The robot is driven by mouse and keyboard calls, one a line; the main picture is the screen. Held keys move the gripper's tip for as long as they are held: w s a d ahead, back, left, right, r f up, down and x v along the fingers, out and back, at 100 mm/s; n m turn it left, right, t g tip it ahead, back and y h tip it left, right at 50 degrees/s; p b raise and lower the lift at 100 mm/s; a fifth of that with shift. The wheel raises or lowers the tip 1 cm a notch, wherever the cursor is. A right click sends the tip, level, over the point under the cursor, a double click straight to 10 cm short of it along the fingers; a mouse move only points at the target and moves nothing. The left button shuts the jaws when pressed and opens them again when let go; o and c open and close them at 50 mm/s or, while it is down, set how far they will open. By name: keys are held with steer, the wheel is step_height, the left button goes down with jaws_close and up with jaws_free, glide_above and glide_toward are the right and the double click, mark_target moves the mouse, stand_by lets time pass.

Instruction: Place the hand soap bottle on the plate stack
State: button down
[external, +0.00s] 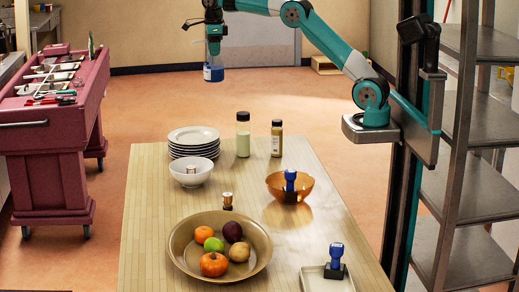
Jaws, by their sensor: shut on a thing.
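My gripper (213,57) points down at the top of the external view and is shut on a blue container with a pale label, which I take as the hand soap bottle (213,74). The bottle hangs upright in the air, its top hidden by the gripper. In the picture it is above and slightly right of the plate stack (194,151), well apart from it. The stack is several white plates at the far left of the wooden table (145,215). The top plate's visible surface is bare.
A white bowl (193,179) stands just in front. An orange bowl (275,190), a fruit bowl (190,266) and a small tray (312,280) are nearer.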

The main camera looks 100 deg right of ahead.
mark_target(215, 69)
step_height(215, 69, down, 20)
steer(key=p, duration=0.3)
steer(key=shift+d+p, duration=0.2)
steer(key=shift+p, duration=0.2)
steer(key=shift+s, duration=0.1)
steer(key=c, duration=0.7)
jaws_free()
steer(key=shift+f, duration=0.1)
step_height(215, 69, up, 12)
steer(key=b, duration=0.3)
steer(key=shift+r, duration=0.2)
steer(key=s+a+r+n, duration=0.2)
steer(key=a+n, duration=0.5)
steer(key=a, duration=0.3)
steer(key=s+a+r+n+t+y, duration=0.1)
steer(key=s+a+n, duration=0.1)
steer(key=a+n, duration=0.6)
steer(key=s+a+r+n, duration=0.2)
steer(key=a+n, duration=0.4)
steer(key=a, duration=0.5)
steer(key=s+a+f+n+y, duration=0.1)
steer(key=s+a+n, duration=0.7)
steer(key=s+n, duration=0.3)
steer(key=s+a+f+n+g+y, duration=0.1)
steer(key=s+a+f+n+y, duration=0.1)
steer(key=s+a+n, duration=0.7)
steer(key=s+n, duration=0.2)
steer(key=s, duration=0.2)
steer(key=shift+s+f, duration=0.15)
steer(key=shift+s, duration=0.25)
